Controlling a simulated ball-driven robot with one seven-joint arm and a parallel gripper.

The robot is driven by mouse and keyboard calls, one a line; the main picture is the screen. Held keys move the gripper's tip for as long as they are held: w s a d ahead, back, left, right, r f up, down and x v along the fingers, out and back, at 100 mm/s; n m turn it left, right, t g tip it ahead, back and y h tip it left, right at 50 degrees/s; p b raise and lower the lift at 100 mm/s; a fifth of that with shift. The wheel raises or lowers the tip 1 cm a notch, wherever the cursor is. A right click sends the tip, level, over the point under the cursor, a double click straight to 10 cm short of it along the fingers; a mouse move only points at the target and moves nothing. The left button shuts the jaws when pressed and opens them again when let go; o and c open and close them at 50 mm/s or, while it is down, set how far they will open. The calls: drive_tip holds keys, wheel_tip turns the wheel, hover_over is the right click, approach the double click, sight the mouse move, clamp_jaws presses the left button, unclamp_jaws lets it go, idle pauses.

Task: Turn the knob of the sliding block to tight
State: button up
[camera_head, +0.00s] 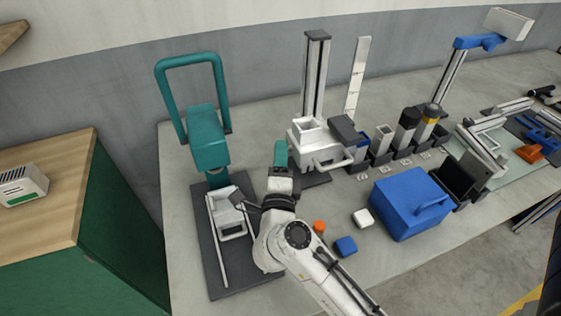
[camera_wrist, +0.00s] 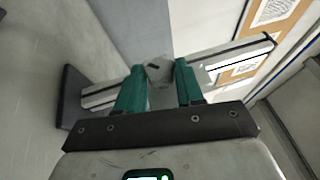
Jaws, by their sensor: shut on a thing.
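The sliding block is a white boxy part (camera_head: 318,150) with a handle, low on an upright dark and silver post (camera_head: 315,75). My gripper (camera_head: 281,152), with green fingers, is at the block's left side. In the wrist view, my gripper (camera_wrist: 158,82) is shut on a small light grey knob (camera_wrist: 158,69), one finger on each side. The knob has a short dark mark on its face. The post lies across the wrist view behind it. The knob is hidden in the head view, and no tight or loose marking can be read.
A teal hand press (camera_head: 207,135) on a dark base stands left of my arm. A blue box (camera_head: 409,204), a white block (camera_head: 363,218), an orange piece (camera_head: 319,226) and a small blue block (camera_head: 346,246) lie to the right. Dark containers stand behind. The front table is partly clear.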

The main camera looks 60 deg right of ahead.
drive_tip(key=h+b, duration=0.1)
drive_tip(key=b, duration=0.2)
drive_tip(key=f+m+t+h+b, duration=0.1)
drive_tip(key=b, duration=0.3)
drive_tip(key=shift+w+m+h, duration=0.1)
drive_tip(key=shift+m+h, duration=0.2)
drive_tip(key=shift+h, duration=0.1)
drive_tip(key=shift+r, duration=0.15)
drive_tip(key=o, duration=1)
drive_tip(key=shift+o, duration=0.2)
drive_tip(key=b+v, duration=0.1)
drive_tip(key=v, duration=0.6)
drive_tip(key=shift+a+b, duration=0.15)
drive_tip(key=shift+b, duration=0.25)
